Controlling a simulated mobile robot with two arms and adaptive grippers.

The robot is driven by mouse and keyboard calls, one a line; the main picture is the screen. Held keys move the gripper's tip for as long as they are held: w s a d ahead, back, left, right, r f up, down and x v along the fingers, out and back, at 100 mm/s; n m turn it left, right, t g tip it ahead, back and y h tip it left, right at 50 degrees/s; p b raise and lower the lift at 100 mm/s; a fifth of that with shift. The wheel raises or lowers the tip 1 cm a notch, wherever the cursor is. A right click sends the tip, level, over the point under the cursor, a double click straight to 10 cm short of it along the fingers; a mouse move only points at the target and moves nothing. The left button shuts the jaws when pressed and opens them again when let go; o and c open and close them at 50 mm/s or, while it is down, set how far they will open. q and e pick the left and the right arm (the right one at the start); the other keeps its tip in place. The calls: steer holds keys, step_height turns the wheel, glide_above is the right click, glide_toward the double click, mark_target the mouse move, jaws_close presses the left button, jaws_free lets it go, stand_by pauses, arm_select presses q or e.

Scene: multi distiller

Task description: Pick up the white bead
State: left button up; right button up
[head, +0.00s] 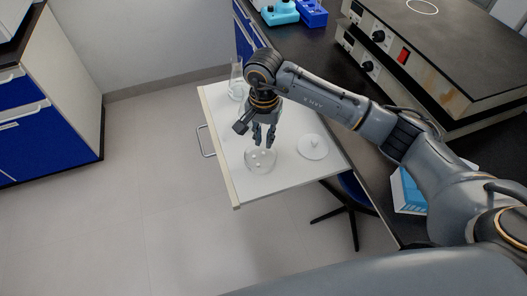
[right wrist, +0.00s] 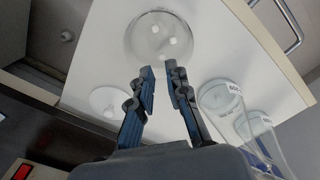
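Small white beads (head: 263,153) lie in a clear round glass dish (head: 249,166) on a white pull-out board. In the right wrist view, the beads (right wrist: 173,40) sit apart from each other in the dish (right wrist: 131,38). My right gripper (head: 264,144) points down above the dish. Its two fingers are apart with nothing between them, as the right wrist view also shows at the fingertips (right wrist: 159,70). The fingertips overlap the dish's edge in the picture, and I cannot tell their exact height above it. My left gripper is not in view.
A round white lid (head: 313,148) with a knob lies right of the dish on the board (head: 225,142). Clear glassware (head: 237,84) stands at the board's back left. A dark bench (head: 398,205) with a hotplate-like device (head: 430,45) runs along the right.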

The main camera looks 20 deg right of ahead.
mark_target(263, 153)
steer(key=f+p, duration=0.1)
steer(key=f, duration=0.4)
steer(key=shift+w+f, duration=0.15)
steer(key=shift+w, duration=0.05)
steer(key=c, duration=0.3)
